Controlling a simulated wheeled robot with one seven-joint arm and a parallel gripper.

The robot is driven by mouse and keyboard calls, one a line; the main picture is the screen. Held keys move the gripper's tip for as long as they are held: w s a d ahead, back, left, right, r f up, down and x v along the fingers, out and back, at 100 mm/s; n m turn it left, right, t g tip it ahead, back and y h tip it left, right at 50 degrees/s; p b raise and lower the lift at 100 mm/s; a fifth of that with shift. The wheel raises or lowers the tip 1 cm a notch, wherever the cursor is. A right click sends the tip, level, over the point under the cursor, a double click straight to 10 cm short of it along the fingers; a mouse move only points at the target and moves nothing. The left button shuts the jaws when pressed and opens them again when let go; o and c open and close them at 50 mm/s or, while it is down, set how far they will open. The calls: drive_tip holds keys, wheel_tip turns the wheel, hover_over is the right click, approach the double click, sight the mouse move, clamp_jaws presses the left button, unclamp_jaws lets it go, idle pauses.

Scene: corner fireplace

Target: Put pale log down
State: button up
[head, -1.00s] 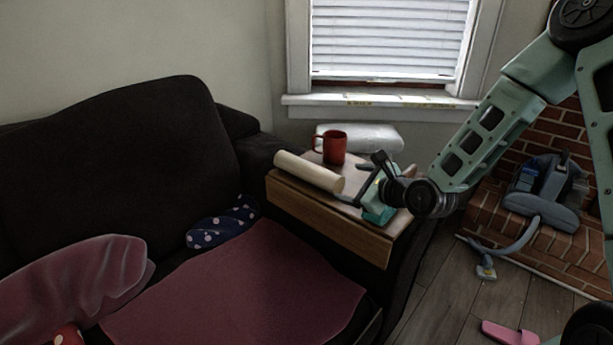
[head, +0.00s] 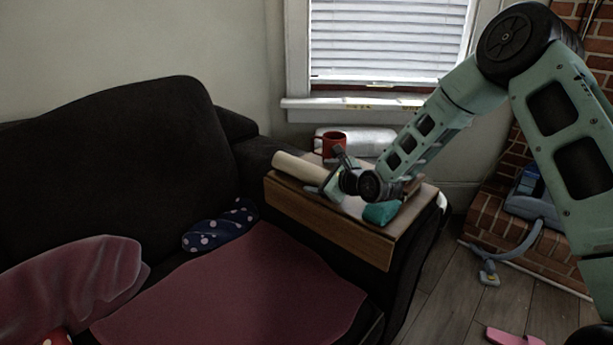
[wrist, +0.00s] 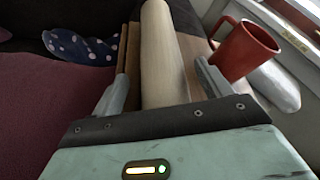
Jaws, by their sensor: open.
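The pale log (head: 298,166) is a smooth, light wooden cylinder lying on the wooden tray (head: 330,222) over the sofa arm. In the wrist view the log (wrist: 160,55) runs lengthwise away from me between the fingers. My gripper (head: 332,184) is at the log's near right end, low over the tray. In the wrist view my gripper (wrist: 160,88) is open, with a finger on each side of the log and gaps visible. The log's near end is hidden by the gripper body.
A red mug (head: 331,145) stands just behind the log, close to the right finger in the wrist view. A teal object (head: 381,212) sits on the tray below my arm. A white roll (head: 362,142) lies behind. The dark sofa (head: 110,140) is at left.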

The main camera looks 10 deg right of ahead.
drive_tip(key=c, duration=1.4)
drive_tip(key=shift+r, duration=0.15)
drive_tip(key=shift+c, duration=0.5)
